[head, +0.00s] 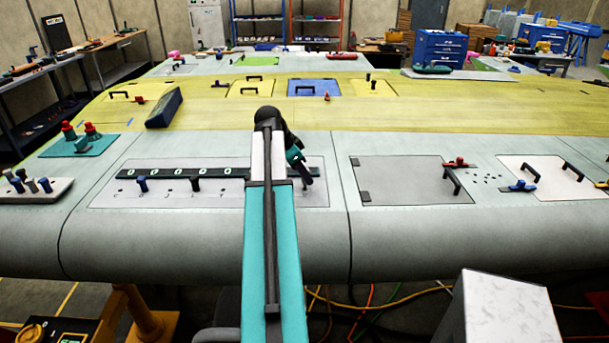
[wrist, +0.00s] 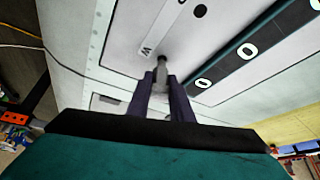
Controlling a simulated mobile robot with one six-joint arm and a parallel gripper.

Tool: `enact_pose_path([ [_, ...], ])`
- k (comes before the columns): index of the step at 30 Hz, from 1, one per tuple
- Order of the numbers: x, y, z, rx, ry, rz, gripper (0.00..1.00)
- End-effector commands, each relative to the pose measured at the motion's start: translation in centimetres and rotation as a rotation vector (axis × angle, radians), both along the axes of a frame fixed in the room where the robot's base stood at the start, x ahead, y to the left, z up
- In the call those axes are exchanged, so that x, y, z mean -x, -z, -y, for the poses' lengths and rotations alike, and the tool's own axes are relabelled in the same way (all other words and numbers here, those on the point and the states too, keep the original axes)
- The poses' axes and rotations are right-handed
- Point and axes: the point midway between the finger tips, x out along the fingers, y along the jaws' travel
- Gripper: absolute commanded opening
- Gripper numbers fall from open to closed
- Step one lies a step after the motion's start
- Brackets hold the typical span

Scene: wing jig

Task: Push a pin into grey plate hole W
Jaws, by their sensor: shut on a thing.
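The grey plate (head: 220,195) lies flat on the wing's front skin, with a row of letters along it. It also shows in the wrist view (wrist: 130,25), where the letter W (wrist: 147,50) is beside my fingertips. My gripper (wrist: 168,92) is shut on a grey pin (wrist: 161,72) whose end meets the plate at a dark spot beside the W. The fingers hide part of the pin, and I cannot tell how deep it sits in the hole. In the head view my gripper (head: 306,178) is over the plate's right end. An open dark hole (wrist: 200,11) shows farther along the plate.
A dark bar (head: 180,173) with white rings runs along the plate's back. A pale block (head: 35,193) with several pins is at far left. A hatch panel (head: 410,182) lies right.

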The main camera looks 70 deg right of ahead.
Motion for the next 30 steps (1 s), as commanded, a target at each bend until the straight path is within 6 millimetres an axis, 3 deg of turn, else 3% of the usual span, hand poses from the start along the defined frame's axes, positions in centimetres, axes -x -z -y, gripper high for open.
enact_pose_path([
  [30,-0.1,2.6,0.0,0.0,-0.001,0.0,0.0],
])
